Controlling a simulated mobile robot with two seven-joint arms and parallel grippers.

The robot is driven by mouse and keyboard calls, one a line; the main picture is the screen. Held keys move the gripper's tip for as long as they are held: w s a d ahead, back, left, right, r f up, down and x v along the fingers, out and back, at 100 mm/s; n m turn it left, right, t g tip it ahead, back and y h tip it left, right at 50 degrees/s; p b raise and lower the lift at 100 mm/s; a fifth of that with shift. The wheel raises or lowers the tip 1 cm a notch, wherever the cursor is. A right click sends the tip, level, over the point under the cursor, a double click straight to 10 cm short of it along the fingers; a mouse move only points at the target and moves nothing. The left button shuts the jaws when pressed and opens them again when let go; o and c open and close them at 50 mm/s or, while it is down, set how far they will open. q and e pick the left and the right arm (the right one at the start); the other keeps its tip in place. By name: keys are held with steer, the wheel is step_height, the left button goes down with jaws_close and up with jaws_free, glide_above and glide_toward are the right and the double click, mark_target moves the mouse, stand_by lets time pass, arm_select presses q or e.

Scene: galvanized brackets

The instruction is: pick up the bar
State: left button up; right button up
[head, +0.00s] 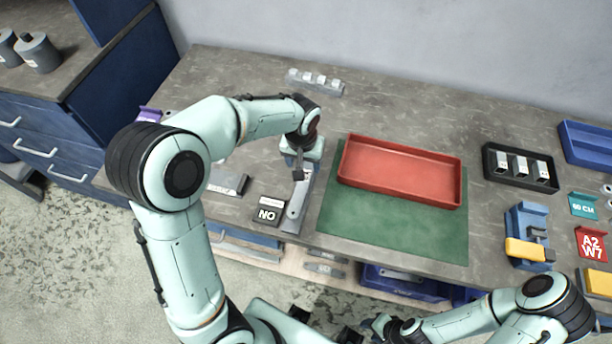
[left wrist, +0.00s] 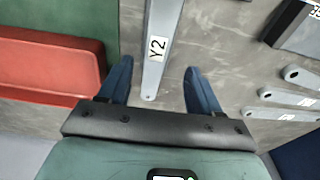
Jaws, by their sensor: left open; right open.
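The bar (head: 295,209) is a long flat grey metal strip on the worktop, left of the green mat. In the left wrist view the bar (left wrist: 162,30) has a white "Y2" label and a hole near its end. My left gripper (head: 299,170) is above the bar's far end, which it partly hides. Its blue fingers (left wrist: 158,68) are open, one on each side of the bar, with gaps on both sides. The height above the bar is hard to tell. My right gripper (head: 379,325) is low at the bottom, in front of the table, away from the bar.
A red tray (head: 400,173) lies on the green mat (head: 390,234). A dark "NO" block (head: 269,211) sits close left of the bar. Several smaller grey strips (left wrist: 290,98) lie nearby. A black tray (head: 518,181) and a blue fixture (head: 527,222) stand to the right.

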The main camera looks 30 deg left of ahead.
mark_target(306, 173)
arm_select(q)
steer(key=f, duration=0.4)
steer(key=shift+s+d+f, duration=0.15)
steer(key=shift+d, duration=0.15)
steer(key=shift+f, duration=0.55)
jaws_close()
